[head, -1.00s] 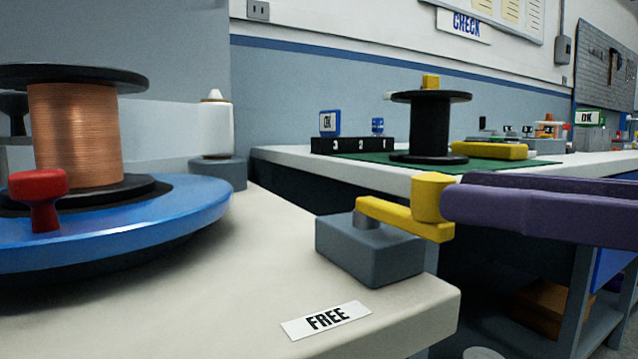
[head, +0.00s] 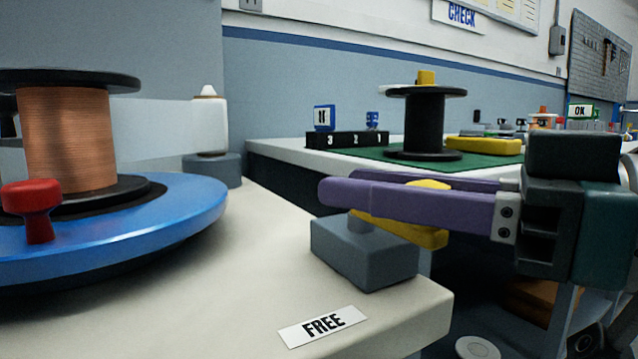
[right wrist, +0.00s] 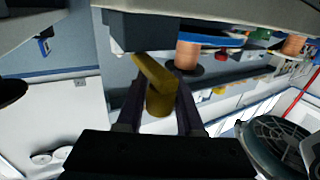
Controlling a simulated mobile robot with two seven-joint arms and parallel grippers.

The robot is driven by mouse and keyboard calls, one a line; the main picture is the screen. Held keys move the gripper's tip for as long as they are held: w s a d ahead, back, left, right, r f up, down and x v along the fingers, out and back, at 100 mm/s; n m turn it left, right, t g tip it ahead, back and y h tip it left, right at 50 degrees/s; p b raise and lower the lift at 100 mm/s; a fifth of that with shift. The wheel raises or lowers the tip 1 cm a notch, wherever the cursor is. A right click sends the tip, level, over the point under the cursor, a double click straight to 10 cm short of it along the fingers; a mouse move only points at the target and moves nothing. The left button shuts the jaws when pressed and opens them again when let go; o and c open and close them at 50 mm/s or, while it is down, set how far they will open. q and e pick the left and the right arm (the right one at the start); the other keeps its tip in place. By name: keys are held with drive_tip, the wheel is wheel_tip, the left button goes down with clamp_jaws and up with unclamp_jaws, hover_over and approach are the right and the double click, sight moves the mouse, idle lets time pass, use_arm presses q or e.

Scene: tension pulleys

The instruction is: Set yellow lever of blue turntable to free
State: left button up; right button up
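The yellow lever (head: 432,238) is pivoted on a grey block (head: 365,255) at the table's right edge. Its arm points right, and its upright knob mostly hides behind a purple finger. The blue turntable (head: 150,225) is at left, with a copper spool on it. A white FREE label (head: 322,326) lies in front of the block. My right gripper (head: 345,190) has come in from the right with its purple fingers on both sides of the knob. In the right wrist view the knob (right wrist: 160,100) stands between the fingers, with narrow gaps seeming to show. My left gripper is out of view.
A red knob (head: 32,205) stands on the turntable's near rim. A white cone-topped post (head: 210,125) is behind it. Beyond a gap, another table holds a black spool (head: 424,125) on a green mat. The table top between turntable and block is clear.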

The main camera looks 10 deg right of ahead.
clamp_jaws()
idle(1.0)
